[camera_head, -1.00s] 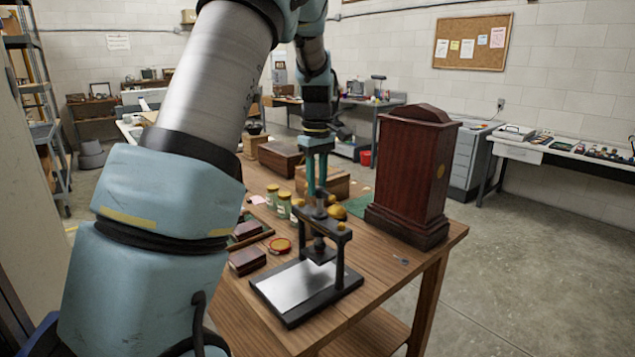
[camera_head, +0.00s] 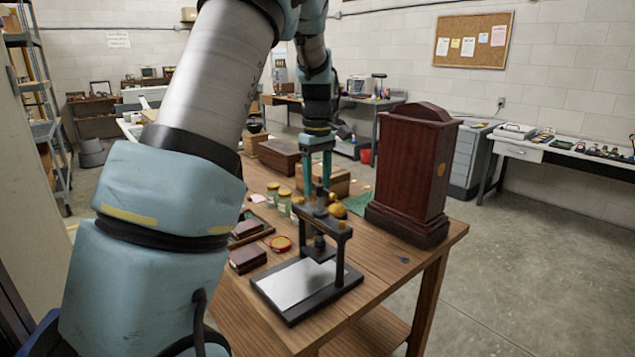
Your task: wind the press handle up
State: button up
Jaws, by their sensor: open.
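The small black press (camera_head: 343,262) stands near the front of the wooden table, with a pale flat plate (camera_head: 297,283) on its base. Its handle (camera_head: 321,198) sits on top of the screw above the crossbar, with brass-coloured knobs (camera_head: 337,210) beside it. My gripper (camera_head: 317,184), with teal fingers pointing down, is over the top of the press. It is open, with its fingertips close to the handle top. I cannot tell whether they touch it.
A tall dark wooden case (camera_head: 412,170) stands right of the press. Wooden boxes (camera_head: 280,157) stand behind. The table (camera_head: 385,262) is bare at the front right.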

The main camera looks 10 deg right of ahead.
aim_at(317, 185)
jog(key=shift+r, duration=0.1)
notch_tip(317, 185, up, 11)
jog(key=b, duration=0.3)
jog(key=shift+f, duration=0.2)
jog(key=shift+a, duration=0.1)
